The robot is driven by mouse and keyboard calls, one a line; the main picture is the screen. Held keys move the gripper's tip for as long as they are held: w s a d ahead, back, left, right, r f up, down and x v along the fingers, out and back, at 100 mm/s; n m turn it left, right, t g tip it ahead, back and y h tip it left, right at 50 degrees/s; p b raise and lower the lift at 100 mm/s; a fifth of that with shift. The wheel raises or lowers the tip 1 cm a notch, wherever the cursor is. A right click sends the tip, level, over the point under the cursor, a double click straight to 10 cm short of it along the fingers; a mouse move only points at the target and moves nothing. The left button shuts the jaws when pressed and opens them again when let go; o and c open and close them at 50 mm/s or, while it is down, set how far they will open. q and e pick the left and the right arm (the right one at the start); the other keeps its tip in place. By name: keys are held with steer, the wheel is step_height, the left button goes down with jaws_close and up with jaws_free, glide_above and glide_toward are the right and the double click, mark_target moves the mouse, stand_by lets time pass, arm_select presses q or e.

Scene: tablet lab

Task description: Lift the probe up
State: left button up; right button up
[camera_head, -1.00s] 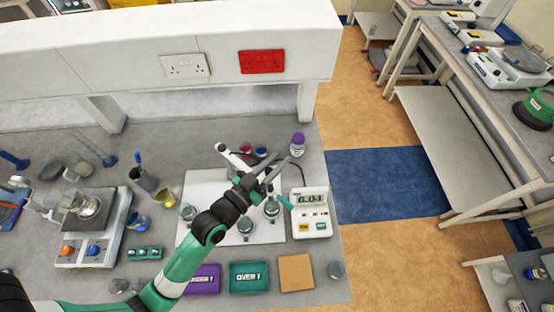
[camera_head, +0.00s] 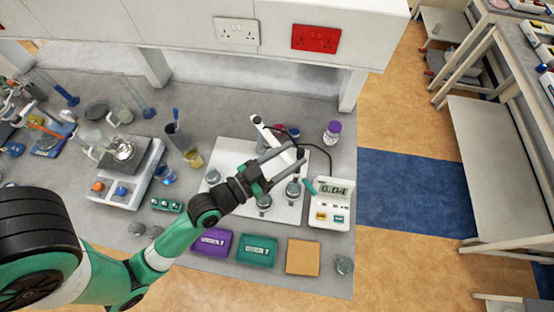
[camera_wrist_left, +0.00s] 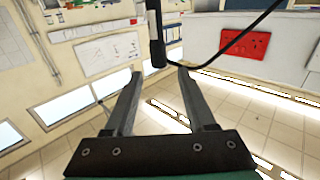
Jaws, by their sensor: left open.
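The probe (camera_wrist_left: 156,45) is a dark upright rod with a black cable, seen in the left wrist view between and just beyond the fingertips. I cannot tell whether either finger touches it. My left gripper (camera_wrist_left: 158,70) is open. In the head view my left gripper (camera_head: 292,154) reaches from the left over the white board, its fingers at the probe's white and black holder arm (camera_head: 264,130). The fingers partly hide the probe there. The meter (camera_head: 331,203) beside it has a lit display. My right gripper is not in view.
Several small grey-lidded vessels stand on the white board (camera_head: 228,155). Purple (camera_head: 212,242), teal (camera_head: 257,251) and orange (camera_head: 302,257) pads lie in front. A purple-capped bottle (camera_head: 332,132) stands behind the meter. A scale-like device (camera_head: 122,190) is at left.

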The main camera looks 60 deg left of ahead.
arm_select(q)
steer(key=s, duration=0.3)
steer(key=s+b, duration=0.1)
steer(key=shift+s+d, duration=0.25)
steer(key=shift+s, duration=0.1)
